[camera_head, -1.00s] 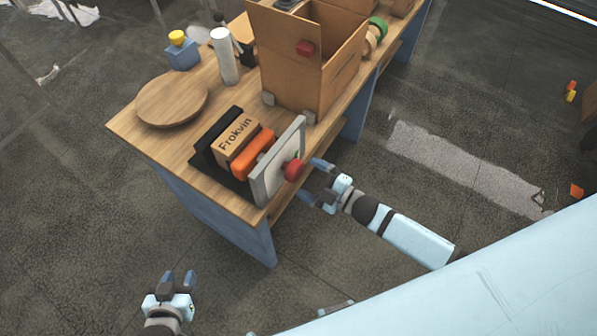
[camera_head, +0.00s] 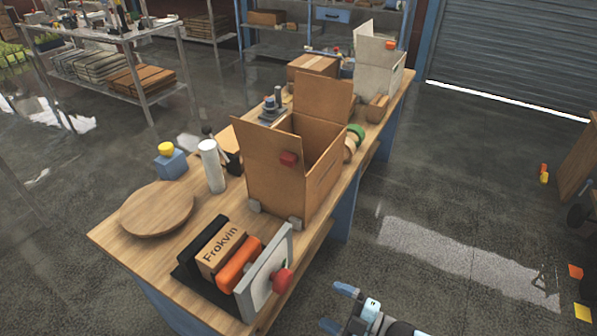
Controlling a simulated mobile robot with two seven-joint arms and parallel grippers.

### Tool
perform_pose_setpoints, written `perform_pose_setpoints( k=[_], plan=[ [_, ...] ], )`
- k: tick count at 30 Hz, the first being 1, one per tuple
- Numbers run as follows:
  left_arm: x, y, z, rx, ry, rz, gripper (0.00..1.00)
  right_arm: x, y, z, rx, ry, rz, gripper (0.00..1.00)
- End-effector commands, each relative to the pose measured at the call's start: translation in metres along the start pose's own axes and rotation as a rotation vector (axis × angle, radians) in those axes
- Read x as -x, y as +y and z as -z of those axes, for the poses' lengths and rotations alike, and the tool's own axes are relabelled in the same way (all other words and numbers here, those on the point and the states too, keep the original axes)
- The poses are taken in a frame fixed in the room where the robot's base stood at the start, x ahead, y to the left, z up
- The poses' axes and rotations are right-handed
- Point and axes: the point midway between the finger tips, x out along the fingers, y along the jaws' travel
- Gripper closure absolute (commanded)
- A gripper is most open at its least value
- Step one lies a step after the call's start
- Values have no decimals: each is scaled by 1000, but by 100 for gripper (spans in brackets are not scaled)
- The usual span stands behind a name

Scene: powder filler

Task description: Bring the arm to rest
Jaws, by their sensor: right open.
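My right gripper (camera_head: 338,307) is at the bottom of the view, to the right of the wooden table (camera_head: 105,236), over the floor. Its two blue fingers are spread apart, with nothing between them. It is clear of the red knob (camera_head: 283,281) on the grey plate (camera_head: 262,284) at the table's near end. Only the hand and a bit of my right arm show; the rest is below the frame. My left gripper is out of view.
An open cardboard box (camera_head: 282,171) stands mid-table. A box marked Frokvin (camera_head: 222,250) and an orange piece (camera_head: 239,263) stand in a black holder. A round wooden board (camera_head: 157,208) lies at the left.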

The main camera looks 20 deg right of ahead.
Motion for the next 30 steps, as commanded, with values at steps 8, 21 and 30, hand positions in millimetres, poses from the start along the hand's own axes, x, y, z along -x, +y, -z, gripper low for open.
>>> perform_pose_setpoints(
  k=[8,21,30],
  plan=[
    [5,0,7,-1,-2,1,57,-2,-4,13,-181,-144,-39,9],
    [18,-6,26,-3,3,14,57,31,-42,52,-955,-697,-105,9],
    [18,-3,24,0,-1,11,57,32,-44,52,-967,-706,-103,9]
  ],
)
